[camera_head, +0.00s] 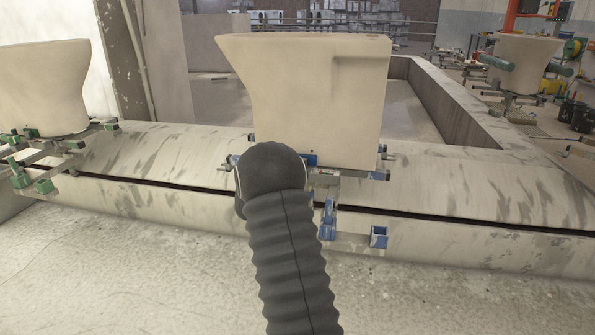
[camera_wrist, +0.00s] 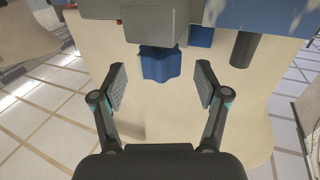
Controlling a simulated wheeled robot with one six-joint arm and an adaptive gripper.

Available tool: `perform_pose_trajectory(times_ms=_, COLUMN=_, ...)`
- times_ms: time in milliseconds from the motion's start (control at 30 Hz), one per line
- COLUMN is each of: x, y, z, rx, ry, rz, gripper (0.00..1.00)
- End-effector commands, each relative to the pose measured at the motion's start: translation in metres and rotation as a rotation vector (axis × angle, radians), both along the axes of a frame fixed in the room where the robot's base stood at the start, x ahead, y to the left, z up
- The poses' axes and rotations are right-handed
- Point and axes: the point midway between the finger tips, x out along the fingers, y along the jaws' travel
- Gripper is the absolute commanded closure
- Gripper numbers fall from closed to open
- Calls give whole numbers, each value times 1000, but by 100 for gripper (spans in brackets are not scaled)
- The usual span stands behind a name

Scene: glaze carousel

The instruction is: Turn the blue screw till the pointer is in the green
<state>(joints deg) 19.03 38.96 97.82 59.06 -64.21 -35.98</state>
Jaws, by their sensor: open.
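In the wrist view a blue lobed knob (camera_wrist: 160,65), which looks like the blue screw, sticks out below a grey block (camera_wrist: 150,22). My gripper (camera_wrist: 160,86) is open, with one finger on each side of the knob's lower end. Gaps show between both fingers and the knob, and nothing is held. In the head view my dark ribbed arm hides the gripper and the knob. I can make out no pointer and no green zone in either view.
A pale ceramic piece (camera_head: 310,95) stands on a carrier with blue pads (camera_head: 379,237) beyond my arm. Similar pieces stand at the left (camera_head: 42,88) and far right (camera_head: 525,62) on green-padded carriers. A slotted stone-like ledge (camera_head: 470,190) runs across. Floor in front is clear.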

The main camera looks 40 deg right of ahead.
Motion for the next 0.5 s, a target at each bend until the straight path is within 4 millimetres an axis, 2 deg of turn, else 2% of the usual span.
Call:
perform_pose_trajectory(times_ms=33, x=-3, y=12, z=1, rx=0, ry=0, rz=3, gripper=26)
perform_pose_trajectory(times_ms=200, x=-15, y=44, z=1, rx=-1, ry=0, rz=3, gripper=26)
perform_pose_trajectory(times_ms=333, x=-23, y=64, z=1, rx=-1, ry=-1, rz=2, gripper=26)
perform_pose_trajectory(times_ms=500, x=-29, y=79, z=1, rx=-1, ry=0, rz=1, gripper=26)
